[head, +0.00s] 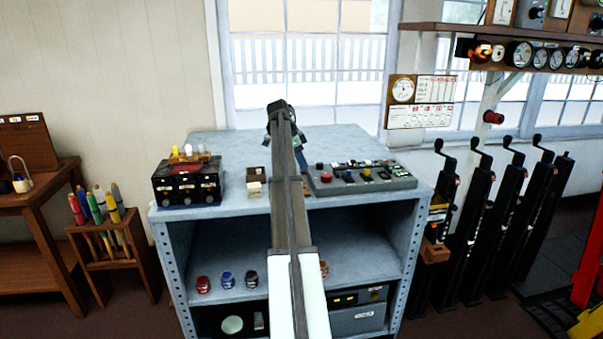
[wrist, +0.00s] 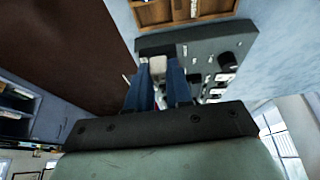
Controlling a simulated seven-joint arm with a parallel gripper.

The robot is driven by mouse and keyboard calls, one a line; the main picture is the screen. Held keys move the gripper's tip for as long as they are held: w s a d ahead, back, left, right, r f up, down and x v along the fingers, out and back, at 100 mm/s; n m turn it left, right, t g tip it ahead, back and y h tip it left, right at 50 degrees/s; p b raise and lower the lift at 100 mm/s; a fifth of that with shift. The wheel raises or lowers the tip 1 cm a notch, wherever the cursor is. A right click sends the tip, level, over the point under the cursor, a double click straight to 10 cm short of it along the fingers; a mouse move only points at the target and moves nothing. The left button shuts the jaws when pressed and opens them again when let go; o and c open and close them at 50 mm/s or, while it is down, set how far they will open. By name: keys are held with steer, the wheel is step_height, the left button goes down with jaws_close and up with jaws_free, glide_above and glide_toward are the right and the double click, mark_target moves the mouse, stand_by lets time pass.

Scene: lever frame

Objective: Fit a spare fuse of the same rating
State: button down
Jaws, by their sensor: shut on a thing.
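My gripper (wrist: 158,80) has blue fingers shut on a small pale, fuse-like piece (wrist: 158,67). The piece is in front of a grey panel (wrist: 190,40); I cannot tell whether it touches the panel. Its rating is not readable. In the head view my gripper (head: 300,155) is mostly hidden behind my arm, at the left end of the grey panel (head: 400,183), and the held piece is hidden. A small wooden tray (head: 255,172) with pale pieces stands left of my arm. A wooden tray also shows at the top of the wrist view (wrist: 180,10).
A black box (head: 187,190) with yellow and white pieces on top stands at the bench's left. The grey bench (head: 225,145) is clear at the back. Red, blue and black jars (head: 227,280) sit on the shelf below. Tall black levers (head: 470,220) stand to the right.

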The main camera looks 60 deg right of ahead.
steer(key=s+d+r+m+y, duration=0.1)
steer(key=s+d+m, duration=0.1)
steer(key=s+d, duration=0.75)
steer(key=s+d+r+m, duration=0.1)
steer(key=s+d, duration=0.5)
steer(key=s, duration=0.6)
steer(key=s+d+n+h, duration=0.1)
steer(key=d+n, duration=0.2)
steer(key=d, duration=0.5)
steer(key=shift+f, duration=2.55)
steer(key=shift+f, duration=0.7)
